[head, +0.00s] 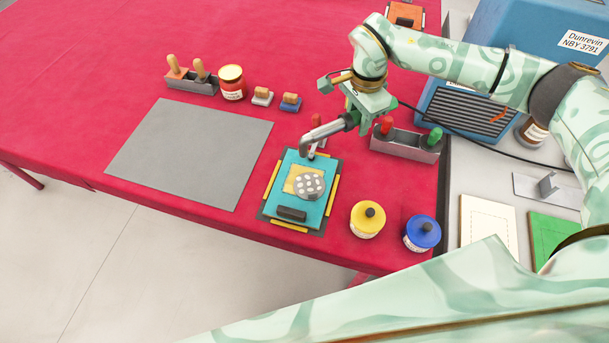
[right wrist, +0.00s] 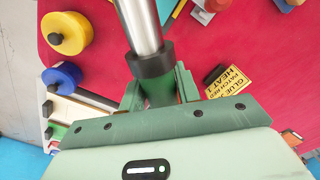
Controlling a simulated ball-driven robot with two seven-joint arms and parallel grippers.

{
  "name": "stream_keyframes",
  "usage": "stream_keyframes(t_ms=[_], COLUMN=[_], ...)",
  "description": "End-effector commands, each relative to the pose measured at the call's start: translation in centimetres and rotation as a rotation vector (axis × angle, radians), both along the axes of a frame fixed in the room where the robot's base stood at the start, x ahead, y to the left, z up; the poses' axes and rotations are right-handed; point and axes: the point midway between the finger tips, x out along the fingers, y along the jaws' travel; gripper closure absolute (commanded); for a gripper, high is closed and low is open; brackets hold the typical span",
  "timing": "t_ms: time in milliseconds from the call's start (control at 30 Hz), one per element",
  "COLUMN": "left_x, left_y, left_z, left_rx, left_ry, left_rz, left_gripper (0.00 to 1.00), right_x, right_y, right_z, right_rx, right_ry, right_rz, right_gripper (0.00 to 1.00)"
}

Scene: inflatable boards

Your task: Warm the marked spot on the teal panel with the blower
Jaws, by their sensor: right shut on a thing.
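The teal panel (head: 318,213) lies flat near the table's front edge. It carries a tan-yellow patch (head: 290,184), a grey disc with pale spots (head: 310,186) partly over the patch, and a dark bar (head: 291,214). My right gripper (head: 356,108) is shut on the blower (head: 328,130), above the table behind the panel. The blower's bent grey nozzle points down over the panel's far edge, apart from the disc. In the right wrist view the blower's metal tube (right wrist: 140,25) rises from a black collar between the fingers (right wrist: 158,95). My left gripper is not in view.
A grey mat (head: 190,150) lies left of the panel. Yellow (head: 367,222) and blue (head: 421,235) lidded pots stand to its right. A tool holder (head: 408,143) stands right of the blower. A dark cable runs right, past the blue case (head: 470,112).

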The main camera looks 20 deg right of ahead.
Motion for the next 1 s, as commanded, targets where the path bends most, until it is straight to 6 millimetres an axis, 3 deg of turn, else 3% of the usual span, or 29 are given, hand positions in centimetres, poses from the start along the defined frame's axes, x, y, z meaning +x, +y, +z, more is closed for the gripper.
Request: stream_keyframes(t_ms=[33, 433, 833, 1000], left_x=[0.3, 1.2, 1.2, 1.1], left_y=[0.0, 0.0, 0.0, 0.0], left_z=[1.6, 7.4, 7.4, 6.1], left_rx=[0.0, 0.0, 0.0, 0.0], left_ry=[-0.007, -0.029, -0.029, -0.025], left_rz=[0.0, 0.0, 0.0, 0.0], left_gripper=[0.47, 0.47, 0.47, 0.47], right_x=[0.0, 0.0, 0.0, -1.2], right_y=[0.0, 0.0, 0.1, 1.7], right_z=[1.9, 8.1, 8.2, 9.0], right_rx=[0.0, 0.0, 0.001, 0.008], right_ry=[-0.005, -0.002, 0.0, -0.016], right_rz=[0.0, -0.001, 0.008, 0.234], right_gripper=[0.9, 0.9, 0.9, 0.9])
